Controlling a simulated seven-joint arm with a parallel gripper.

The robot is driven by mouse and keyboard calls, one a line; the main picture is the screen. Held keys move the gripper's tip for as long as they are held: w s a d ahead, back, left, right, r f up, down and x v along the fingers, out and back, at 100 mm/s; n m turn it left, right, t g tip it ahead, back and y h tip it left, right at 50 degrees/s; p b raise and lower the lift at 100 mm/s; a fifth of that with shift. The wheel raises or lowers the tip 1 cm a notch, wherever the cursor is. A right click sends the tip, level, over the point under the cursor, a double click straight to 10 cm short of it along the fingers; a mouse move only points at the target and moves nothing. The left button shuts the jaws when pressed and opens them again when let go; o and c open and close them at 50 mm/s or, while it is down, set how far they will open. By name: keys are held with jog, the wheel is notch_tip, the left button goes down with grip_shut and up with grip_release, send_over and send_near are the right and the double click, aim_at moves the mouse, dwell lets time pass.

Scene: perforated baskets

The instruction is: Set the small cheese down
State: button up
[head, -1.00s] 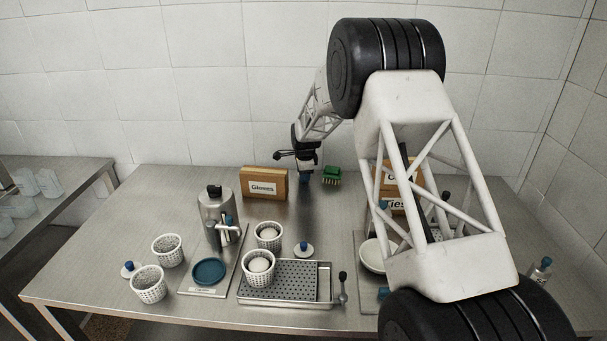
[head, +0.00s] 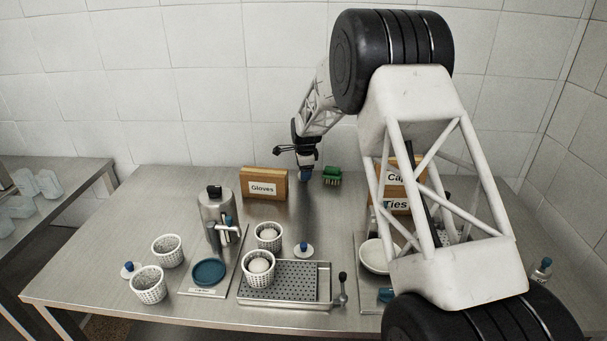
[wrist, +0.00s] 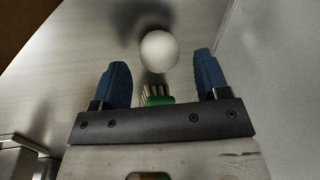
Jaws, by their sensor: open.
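A round white cheese (wrist: 159,50) shows in the wrist view, just past my blue fingertips and between their lines. A dark shadow lies beside it on the metal surface. My gripper (wrist: 161,70) is open, with a gap between each finger and the cheese. In the head view my gripper (head: 305,182) points down at the back of the table, between the Gloves box and the green brush. I cannot make out this cheese in the head view. Whether it touches the surface is unclear.
The Gloves box (head: 264,184) stands left of my gripper and the green brush (head: 332,175) close to its right. White perforated baskets (head: 166,250) stand in front; two hold white cheeses. A drain tray (head: 322,290), a metal canister (head: 212,212) and a blue dish (head: 209,272) are nearer.

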jog(key=v, duration=0.9)
jog(key=shift+r, duration=0.25)
jog(key=shift+d, duration=0.1)
dwell(0.4)
jog(key=s+d+r+n, duration=0.2)
jog(key=s+d+r, duration=0.35)
jog(key=s, duration=0.45)
jog(key=s+d+r+n, duration=0.3)
jog(key=s+d+r, duration=0.25)
jog(key=s, duration=0.45)
jog(key=s+d+r+n, duration=0.2)
jog(key=s+d+r, duration=0.35)
jog(key=s, duration=0.45)
jog(key=s+d+f+n, duration=0.1)
jog(key=s+d+n, duration=0.1)
jog(key=s, duration=0.9)
jog(key=s+d+f+n, duration=0.1)
jog(key=s+d+n, duration=0.2)
jog(key=s, duration=0.9)
jog(key=s+d+f+n, duration=0.2)
jog(key=s+d, duration=0.1)
jog(key=s, duration=0.8)
jog(key=shift+s+n+h, duration=0.35)
jog(key=shift+n+h, duration=0.05)
